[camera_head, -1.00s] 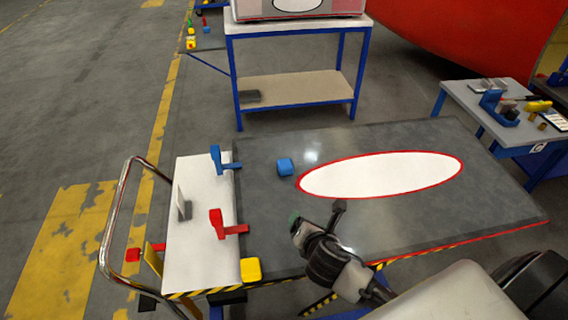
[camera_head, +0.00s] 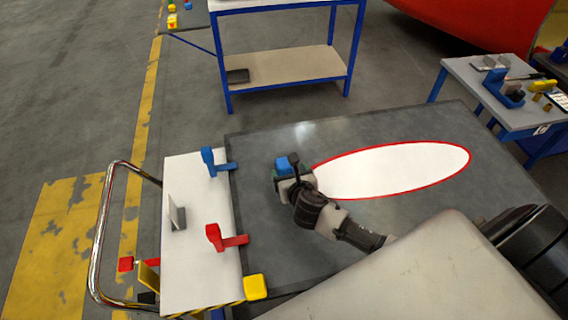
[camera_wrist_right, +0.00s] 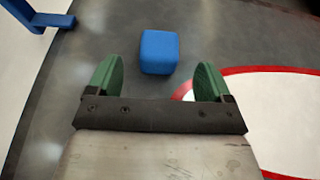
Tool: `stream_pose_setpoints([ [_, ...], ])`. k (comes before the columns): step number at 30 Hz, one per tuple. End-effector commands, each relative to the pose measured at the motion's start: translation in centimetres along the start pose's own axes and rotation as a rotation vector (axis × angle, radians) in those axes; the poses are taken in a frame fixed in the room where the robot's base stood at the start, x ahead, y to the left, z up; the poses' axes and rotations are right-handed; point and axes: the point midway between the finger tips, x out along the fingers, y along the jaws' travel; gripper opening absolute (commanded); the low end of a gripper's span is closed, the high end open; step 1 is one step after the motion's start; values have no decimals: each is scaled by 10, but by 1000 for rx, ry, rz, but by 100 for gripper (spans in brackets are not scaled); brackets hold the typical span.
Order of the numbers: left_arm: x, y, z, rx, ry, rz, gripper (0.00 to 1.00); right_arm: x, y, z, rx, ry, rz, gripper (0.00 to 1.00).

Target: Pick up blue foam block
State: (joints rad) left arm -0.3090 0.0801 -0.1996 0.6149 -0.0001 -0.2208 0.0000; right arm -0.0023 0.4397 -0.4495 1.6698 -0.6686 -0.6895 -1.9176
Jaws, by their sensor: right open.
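The blue foam block (camera_wrist_right: 159,51) lies on the dark grey table top. In the right wrist view it sits just beyond and between the two green fingertips, apart from them. In the head view the block (camera_head: 282,163) shows at the far side of my right gripper (camera_head: 289,174), which partly hides it. In the right wrist view my right gripper (camera_wrist_right: 158,80) is open, with nothing between its fingers. My left gripper does not show.
A white oval with a red rim (camera_head: 395,171) is right of the block. The grey surface around the block is clear.

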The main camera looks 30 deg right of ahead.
Motion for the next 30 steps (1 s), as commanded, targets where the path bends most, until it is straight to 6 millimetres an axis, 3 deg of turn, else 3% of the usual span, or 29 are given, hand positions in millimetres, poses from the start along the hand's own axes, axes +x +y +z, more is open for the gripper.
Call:
stream_pose_setpoints([
  [5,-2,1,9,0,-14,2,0,13,0,1,2,0,0,81],
  [13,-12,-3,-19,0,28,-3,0,42,1,6,4,1,-1,81],
  [18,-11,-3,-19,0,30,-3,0,61,1,4,3,0,0,81],
  [27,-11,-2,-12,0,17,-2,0,65,1,3,2,0,1,81],
  [30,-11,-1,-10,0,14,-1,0,65,1,3,2,0,1,67],
])
